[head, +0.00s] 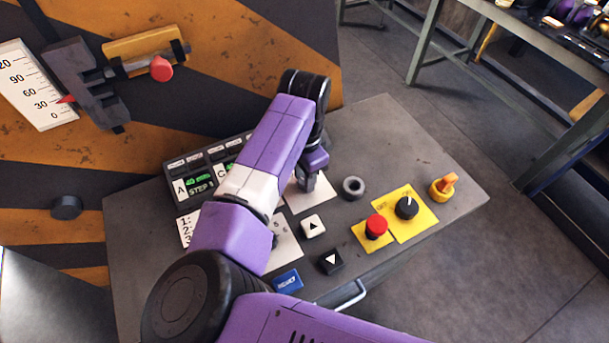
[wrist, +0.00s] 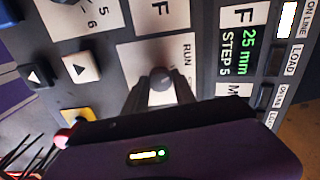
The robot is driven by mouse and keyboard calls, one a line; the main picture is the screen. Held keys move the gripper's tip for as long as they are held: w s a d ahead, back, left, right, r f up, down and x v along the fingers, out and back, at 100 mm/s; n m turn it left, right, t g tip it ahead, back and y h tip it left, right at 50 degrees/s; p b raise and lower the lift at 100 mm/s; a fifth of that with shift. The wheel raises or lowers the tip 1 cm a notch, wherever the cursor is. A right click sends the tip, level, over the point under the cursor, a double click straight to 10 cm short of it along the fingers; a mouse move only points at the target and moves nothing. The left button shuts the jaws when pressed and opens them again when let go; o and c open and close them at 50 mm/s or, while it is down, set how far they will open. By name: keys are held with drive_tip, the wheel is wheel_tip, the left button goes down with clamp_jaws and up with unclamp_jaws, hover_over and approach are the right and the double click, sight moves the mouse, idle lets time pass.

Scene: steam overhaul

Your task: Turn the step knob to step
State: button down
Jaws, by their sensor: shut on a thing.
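The step knob (wrist: 160,77) is a small dark round knob on a white plate (wrist: 130,62) marked RUN on one side. The rest of the plate's lettering is covered by my fingers. In the wrist view my gripper (wrist: 160,92) has a finger on each side of the knob and is shut on it. In the head view my gripper (head: 310,180) points down at the plate (head: 318,198) on the grey console, and the knob is hidden behind it. The knob's exact pointing direction cannot be told.
On the console (head: 370,125) stand a grey ring (head: 353,187), a white up-arrow button (head: 312,225), a black down-arrow button (head: 330,262), a red button (head: 376,226), a black switch (head: 406,207) and an orange knob (head: 444,186). A display (wrist: 247,52) reads 25 mm, STEP 5.

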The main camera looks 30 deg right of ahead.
drive_tip(key=m+b, duration=0.1)
drive_tip(key=m, duration=0.5)
drive_tip(key=m+b, duration=0.1)
drive_tip(key=m, duration=0.3)
drive_tip(key=shift+b, duration=0.3)
drive_tip(key=shift+m, duration=0.4)
drive_tip(key=c, duration=1)
unclamp_jaws()
drive_tip(key=shift+r, duration=0.1)
wheel_tip(320, 180, up, 8)
drive_tip(key=shift+f+b, duration=0.15)
drive_tip(key=shift+b, duration=0.4)
